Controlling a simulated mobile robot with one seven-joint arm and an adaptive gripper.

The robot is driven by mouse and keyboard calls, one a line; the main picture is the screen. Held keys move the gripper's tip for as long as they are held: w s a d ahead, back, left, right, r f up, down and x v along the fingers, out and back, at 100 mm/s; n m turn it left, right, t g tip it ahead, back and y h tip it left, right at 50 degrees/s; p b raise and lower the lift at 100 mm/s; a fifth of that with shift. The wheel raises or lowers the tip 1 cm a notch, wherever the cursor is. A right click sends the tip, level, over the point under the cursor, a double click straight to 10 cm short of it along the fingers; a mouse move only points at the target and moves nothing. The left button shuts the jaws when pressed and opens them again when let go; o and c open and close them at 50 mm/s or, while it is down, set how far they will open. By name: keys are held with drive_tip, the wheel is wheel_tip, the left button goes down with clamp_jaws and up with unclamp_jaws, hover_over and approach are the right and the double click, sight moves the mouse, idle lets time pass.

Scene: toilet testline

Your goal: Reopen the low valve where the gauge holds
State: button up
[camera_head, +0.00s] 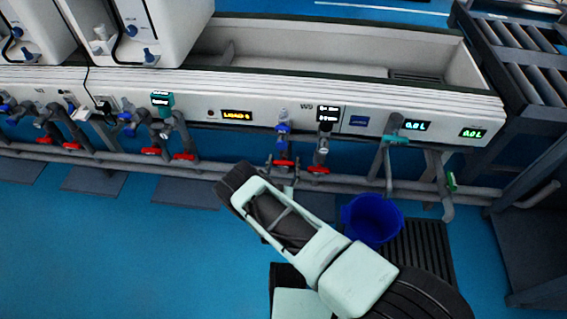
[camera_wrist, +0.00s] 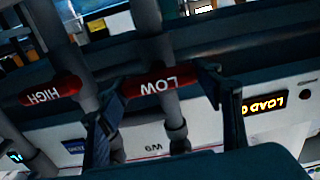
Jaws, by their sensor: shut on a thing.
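The LOW valve's red handle (camera_wrist: 160,82) lies crosswise on its grey pipe in the wrist view, which is upside down. My gripper (camera_wrist: 163,88) has a finger at each end of this handle and is shut on it. In the head view the LOW handle (camera_head: 284,163) is at the bench front, just beyond my arm; the fingertips are hard to make out there. The red HIGH handle (camera_wrist: 50,91) sits on the neighbouring pipe, also crosswise, and shows in the head view (camera_head: 318,170). A dark two-line display (camera_head: 327,114) is above these valves; its values are too small to read.
A yellow-lettered LOAD display (camera_head: 237,115) is left of the valve pair. More red-handled valves (camera_head: 150,151) stand further left. A blue bucket (camera_head: 372,218) stands on the floor to the right, near a dark floor grate (camera_head: 425,250). The blue floor at left is open.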

drive_tip(key=n, duration=0.4)
drive_tip(key=shift+a+n, duration=0.15)
drive_tip(key=shift+n, duration=0.25)
drive_tip(key=n, duration=0.4)
drive_tip(key=shift+w+n, duration=0.1)
drive_tip(key=shift+n, duration=0.2)
drive_tip(key=n, duration=0.4)
drive_tip(key=shift+a+f, duration=0.1)
drive_tip(key=shift+a, duration=0.05)
drive_tip(key=shift+f+n, duration=0.1)
drive_tip(key=shift+n, duration=2)
drive_tip(key=o, duration=1.2)
drive_tip(key=shift+c, duration=0.2)
